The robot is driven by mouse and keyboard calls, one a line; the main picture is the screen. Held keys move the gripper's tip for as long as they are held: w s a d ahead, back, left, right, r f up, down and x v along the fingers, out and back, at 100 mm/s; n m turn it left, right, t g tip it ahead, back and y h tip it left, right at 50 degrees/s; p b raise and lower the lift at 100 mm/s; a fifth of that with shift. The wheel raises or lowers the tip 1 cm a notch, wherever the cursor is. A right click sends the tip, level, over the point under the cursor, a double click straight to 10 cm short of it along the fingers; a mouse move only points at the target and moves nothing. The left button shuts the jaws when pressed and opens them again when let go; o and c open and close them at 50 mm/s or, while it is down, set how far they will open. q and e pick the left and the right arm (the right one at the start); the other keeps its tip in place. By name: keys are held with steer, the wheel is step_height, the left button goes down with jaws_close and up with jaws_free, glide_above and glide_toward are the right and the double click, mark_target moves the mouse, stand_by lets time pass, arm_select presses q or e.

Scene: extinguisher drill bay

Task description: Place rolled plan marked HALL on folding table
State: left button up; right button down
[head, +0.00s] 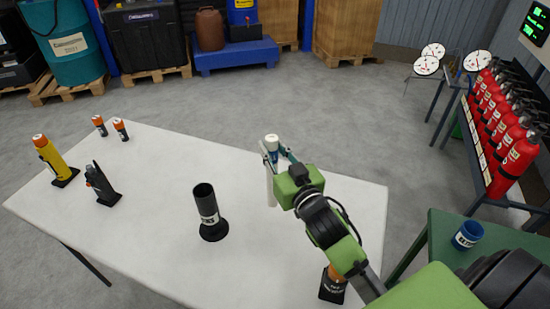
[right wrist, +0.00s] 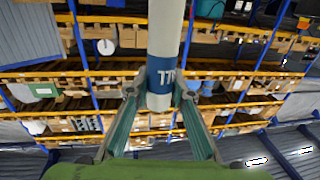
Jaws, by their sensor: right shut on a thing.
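The rolled plan (head: 271,186) is a slim white tube with a blue band. My right gripper (head: 274,155) is shut on it at the band and holds it roughly upright over the right part of the white folding table (head: 160,260). The plan also shows between the fingers in the right wrist view (right wrist: 165,40); the band's lettering is only partly visible, so I cannot read the full mark. I cannot tell whether its lower end touches the tabletop. My left gripper is in neither view.
A black labelled tube on a round base (head: 208,212) stands mid-table. A yellow torch (head: 50,158), a grey device (head: 101,185) and two orange-capped cylinders (head: 120,130) are at the left. A green table (head: 440,245) with a blue cup (head: 467,235) is at the right.

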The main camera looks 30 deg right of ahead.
steer(key=shift+w+d+f, duration=0.3)
steer(key=shift+d+f, duration=0.05)
steer(key=shift+f, duration=0.2)
steer(key=shift+w+d+f, duration=0.1)
steer(key=shift+d+f, duration=0.05)
steer(key=shift+f, duration=0.05)
steer(key=f, duration=0.3)
steer(key=shift+w+d+f, duration=0.1)
steer(key=shift+d+f, duration=0.15)
steer(key=shift+f, duration=0.05)
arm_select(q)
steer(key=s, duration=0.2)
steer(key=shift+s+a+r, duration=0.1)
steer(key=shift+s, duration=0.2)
arm_select(e)
steer(key=shift+f, duration=0.1)
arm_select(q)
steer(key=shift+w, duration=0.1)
arm_select(e)
steer(key=shift+f, duration=0.1)
steer(key=c, duration=1.8)
jaws_free()
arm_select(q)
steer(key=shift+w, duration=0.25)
